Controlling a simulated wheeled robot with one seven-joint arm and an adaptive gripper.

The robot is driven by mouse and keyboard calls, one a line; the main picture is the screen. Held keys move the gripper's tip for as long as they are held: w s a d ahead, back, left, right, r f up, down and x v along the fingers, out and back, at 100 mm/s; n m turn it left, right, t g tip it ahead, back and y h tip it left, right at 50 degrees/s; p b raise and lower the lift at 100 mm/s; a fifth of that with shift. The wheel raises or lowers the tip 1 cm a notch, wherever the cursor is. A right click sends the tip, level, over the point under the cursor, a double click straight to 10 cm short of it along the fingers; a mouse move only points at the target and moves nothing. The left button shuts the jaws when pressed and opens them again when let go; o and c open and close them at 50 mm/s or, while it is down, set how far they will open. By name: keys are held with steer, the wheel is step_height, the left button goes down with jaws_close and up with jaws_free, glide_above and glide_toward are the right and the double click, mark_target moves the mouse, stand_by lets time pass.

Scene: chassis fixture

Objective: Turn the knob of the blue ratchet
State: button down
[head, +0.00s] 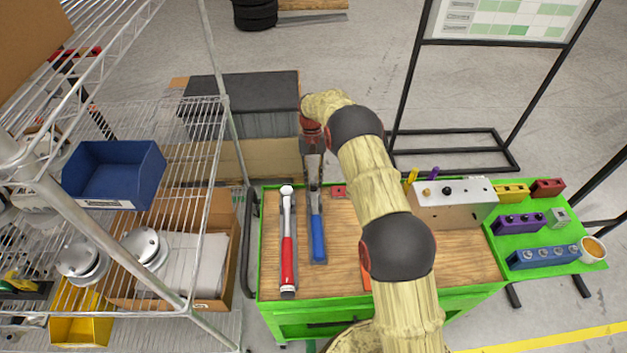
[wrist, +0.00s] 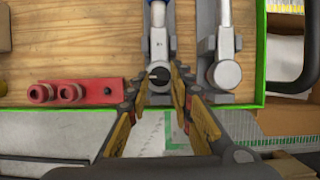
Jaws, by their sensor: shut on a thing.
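The blue ratchet (head: 318,238) lies on the wooden top of the green cart, blue handle towards me, head at the far edge. In the wrist view its grey head (wrist: 158,45) carries a round dark knob (wrist: 158,75) with a light mark. My gripper (head: 312,170) is over that head. In the wrist view the fingertips of my gripper (wrist: 161,82) are on either side of the knob and shut on it. The exact contact is partly hidden by the fingers. In the head view my gripper hides the knob.
A red-handled ratchet (head: 288,245) lies close on the left, its head (wrist: 224,73) beside my finger in the wrist view. A metal box (head: 455,205) stands right. A wire shelf (head: 180,150) is left.

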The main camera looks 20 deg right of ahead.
steer(key=c, duration=1.6)
jaws_free()
steer(key=shift+o, duration=0.2)
steer(key=shift+r, duration=0.1)
steer(key=v, duration=1.1)
steer(key=shift+w+r, duration=0.15)
steer(key=shift+r, duration=0.25)
steer(key=shift+d, duration=0.1)
